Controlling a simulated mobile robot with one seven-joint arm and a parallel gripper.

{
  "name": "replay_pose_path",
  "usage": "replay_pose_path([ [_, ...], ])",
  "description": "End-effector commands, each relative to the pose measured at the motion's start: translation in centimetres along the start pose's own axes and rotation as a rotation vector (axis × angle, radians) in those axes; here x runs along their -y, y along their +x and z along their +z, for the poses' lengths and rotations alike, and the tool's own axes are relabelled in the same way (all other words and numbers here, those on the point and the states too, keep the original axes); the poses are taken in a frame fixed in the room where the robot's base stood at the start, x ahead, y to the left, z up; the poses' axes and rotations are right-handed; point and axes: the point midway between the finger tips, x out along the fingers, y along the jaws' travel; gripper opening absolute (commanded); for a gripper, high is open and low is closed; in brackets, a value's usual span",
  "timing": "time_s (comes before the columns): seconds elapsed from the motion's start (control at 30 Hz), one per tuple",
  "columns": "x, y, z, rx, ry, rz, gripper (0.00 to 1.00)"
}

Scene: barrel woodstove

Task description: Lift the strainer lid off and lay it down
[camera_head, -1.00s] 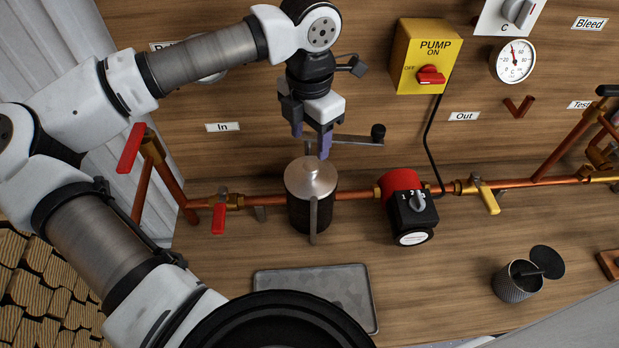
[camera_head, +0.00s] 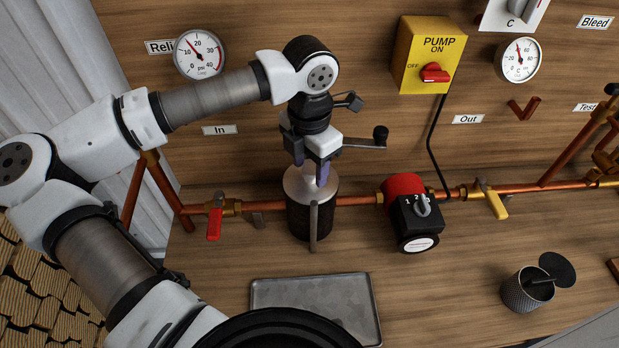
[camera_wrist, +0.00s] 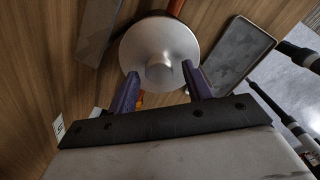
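The strainer (camera_head: 300,218) is a dark cylinder on the copper pipe, with a silver lid (camera_head: 297,185) on top. In the wrist view the round lid (camera_wrist: 150,48) has a small raised knob (camera_wrist: 159,70) at its middle. My gripper (camera_head: 310,176) is just above the lid, pointing down. In the wrist view its two purple fingers (camera_wrist: 161,82) are spread apart, one on each side of the knob, with gaps between. I cannot tell how far down beside the knob the fingertips reach. A grey metal tray (camera_head: 262,288) lies on the counter in front of the strainer.
The red pump (camera_head: 405,190) is on the pipe to the right, a red valve handle (camera_head: 214,224) to the left. A metal cup (camera_head: 524,294) stands at the right. The counter between tray and cup is clear.

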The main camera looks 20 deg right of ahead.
Motion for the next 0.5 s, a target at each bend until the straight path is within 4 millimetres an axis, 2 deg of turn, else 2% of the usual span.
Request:
replay_pose_path([
  [0.03, 0.00, -0.01, 0.00, 0.000, 0.000, 0.000, 0.43],
  [0.37, -0.01, -0.02, -0.01, 0.000, 0.000, 0.000, 0.00],
  [0.5, -0.01, -0.05, 0.00, 0.000, 0.000, 0.001, 0.00],
])
